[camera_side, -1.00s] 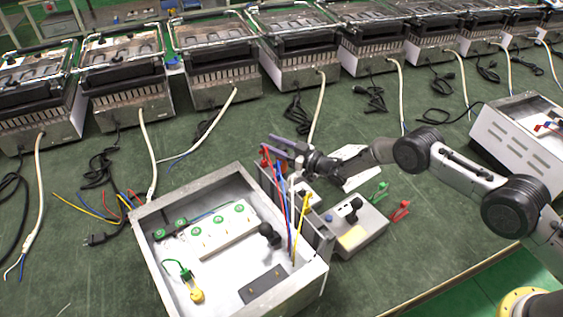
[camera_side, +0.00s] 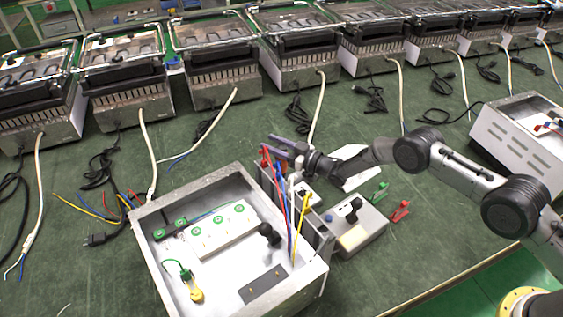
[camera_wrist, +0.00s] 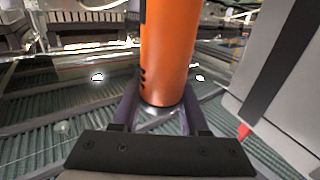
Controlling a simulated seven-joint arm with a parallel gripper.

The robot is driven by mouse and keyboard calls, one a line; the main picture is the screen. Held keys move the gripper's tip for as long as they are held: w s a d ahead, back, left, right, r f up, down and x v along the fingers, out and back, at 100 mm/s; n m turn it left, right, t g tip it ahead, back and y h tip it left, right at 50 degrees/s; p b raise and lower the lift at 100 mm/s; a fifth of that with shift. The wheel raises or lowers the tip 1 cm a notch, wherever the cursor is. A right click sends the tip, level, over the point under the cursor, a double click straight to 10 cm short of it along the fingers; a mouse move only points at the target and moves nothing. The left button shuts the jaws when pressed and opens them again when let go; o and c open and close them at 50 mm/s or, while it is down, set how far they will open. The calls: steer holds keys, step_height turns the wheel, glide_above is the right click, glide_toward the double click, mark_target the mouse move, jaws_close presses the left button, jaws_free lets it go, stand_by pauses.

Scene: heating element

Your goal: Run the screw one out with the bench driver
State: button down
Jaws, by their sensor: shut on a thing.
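My gripper (camera_side: 290,150) is over the back right corner of the open metal box, above a bundle of coloured wires. In the wrist view my gripper (camera_wrist: 160,105) is shut on an orange cylinder, seemingly the handle of the bench driver (camera_wrist: 168,45). The driver's tip is out of that view, and the driver is not clear in the side view. The open box (camera_side: 166,279) holds a white terminal block (camera_side: 222,238) with several green-ringed screws (camera_side: 218,220). I cannot tell which is screw one. My gripper is apart from the block.
Beside the box stands a grey unit (camera_side: 360,240) with a black knob. Green (camera_side: 381,187) and red (camera_side: 401,211) clips lie to its right. Coloured wires (camera_side: 291,215) stand up along the box's right wall. Several grills (camera_side: 215,75) line the back. Green bench is clear at front left.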

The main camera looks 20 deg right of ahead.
steer(key=shift+w+r, duration=0.1)
steer(key=shift+r, duration=0.15)
step_height(320, 180, up, 27)
steer(key=s+a+n+g+y, duration=0.2)
steer(key=s+a, duration=0.8)
steer(key=a, duration=0.5)
steer(key=s+a+n+g+y, duration=0.1)
steer(key=s+a+g+y, duration=0.1)
steer(key=s+a, duration=1)
step_height(320, 180, down, 5)
steer(key=w+a, duration=0.2)
steer(key=shift+w+a, duration=0.3)
steer(key=shift+a, duration=0.1)
steer(key=shift+f, duration=2.65)
